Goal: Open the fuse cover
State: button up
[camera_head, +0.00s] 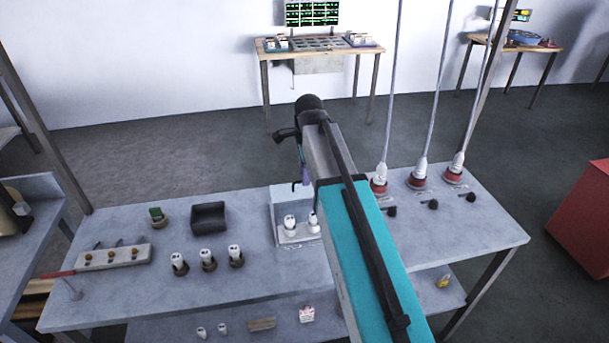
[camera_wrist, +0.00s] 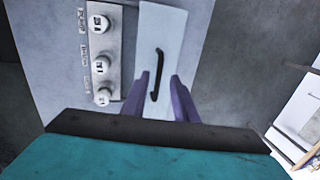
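The fuse cover is a pale panel with a black bar handle (camera_wrist: 157,75). In the wrist view the cover (camera_wrist: 172,40) lies beside a strip of white fuses (camera_wrist: 101,64), which show uncovered. In the head view the pale cover (camera_head: 284,204) is behind the fuses (camera_head: 290,222), partly hidden by my arm. My gripper (camera_wrist: 160,76) is open, its two purple fingers on either side of the handle with gaps showing. In the head view my gripper (camera_head: 305,183) is over the cover's top area. Whether the fingertips reach the handle's depth is unclear.
The grey workbench (camera_head: 130,290) holds a black tray (camera_head: 208,217), several loose fuses in holders (camera_head: 208,258) and a switch block (camera_head: 114,256) on the left. Red-based hanging plugs (camera_head: 417,180) on cables stand to the right. A red cabinet (camera_head: 585,212) stands further right.

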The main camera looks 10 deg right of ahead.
aim_at(306, 195)
notch_tip(306, 195, up, 13)
jog(key=s+b, duration=0.2)
jog(key=shift+s+f, duration=0.2)
jog(key=shift+s, duration=0.1)
dwell(0.3)
jog(key=shift+s, duration=0.1)
dwell(0.4)
